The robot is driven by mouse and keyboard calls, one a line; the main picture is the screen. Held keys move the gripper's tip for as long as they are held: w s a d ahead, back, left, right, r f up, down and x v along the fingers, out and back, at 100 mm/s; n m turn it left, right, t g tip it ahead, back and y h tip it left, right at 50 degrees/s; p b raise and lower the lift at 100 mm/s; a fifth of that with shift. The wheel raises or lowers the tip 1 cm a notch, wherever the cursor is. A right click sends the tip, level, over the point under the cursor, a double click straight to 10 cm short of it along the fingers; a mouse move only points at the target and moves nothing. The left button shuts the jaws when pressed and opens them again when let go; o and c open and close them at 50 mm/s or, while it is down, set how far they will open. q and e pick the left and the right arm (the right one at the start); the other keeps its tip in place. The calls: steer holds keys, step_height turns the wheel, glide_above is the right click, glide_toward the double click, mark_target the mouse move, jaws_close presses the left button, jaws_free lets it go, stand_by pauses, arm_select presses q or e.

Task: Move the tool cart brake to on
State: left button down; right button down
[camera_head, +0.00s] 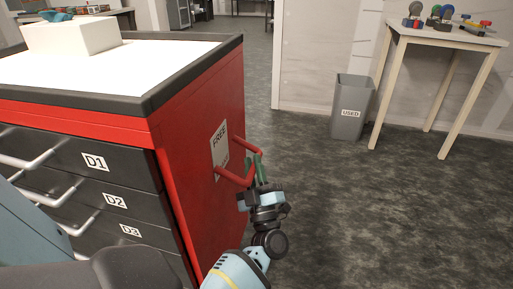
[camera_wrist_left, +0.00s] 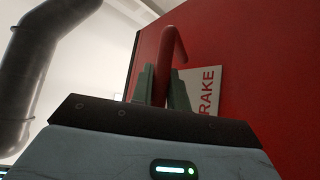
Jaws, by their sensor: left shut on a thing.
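The red tool cart (camera_head: 205,130) stands at the left with black drawers on its front. On its right side is a white label (camera_head: 219,146) reading "FREE" at the top; its lower part is hidden by a red bar. In the left wrist view the label (camera_wrist_left: 207,92) shows "RAKE". The red brake handle (camera_head: 236,178) sticks out beside the label. My left gripper (camera_head: 257,172) is at the handle's outer end, and the handle also shows between its greenish fingers in the left wrist view (camera_wrist_left: 163,75). The gripper is shut on it. My right gripper is not in view.
A white box (camera_head: 70,38) sits on the cart top. A grey bin (camera_head: 351,108) marked "USED" stands near the wall, beside a small table (camera_head: 447,33) holding several coloured objects. The floor (camera_head: 380,220) right of the cart is clear.

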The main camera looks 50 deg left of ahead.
arm_select(q)
steer(key=shift+f, duration=0.2)
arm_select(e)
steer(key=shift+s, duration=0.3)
arm_select(q)
steer(key=c, duration=1.4)
jaws_free()
steer(key=shift+a, duration=0.1)
steer(key=shift+o, duration=0.2)
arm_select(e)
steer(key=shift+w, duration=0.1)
arm_select(q)
steer(key=shift+s+d+f, duration=0.1)
steer(key=shift+d, duration=0.1)
steer(key=v, duration=0.7)
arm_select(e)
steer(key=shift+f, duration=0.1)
arm_select(q)
steer(key=shift+s+d+f, duration=0.1)
steer(key=shift+s+f, duration=0.05)
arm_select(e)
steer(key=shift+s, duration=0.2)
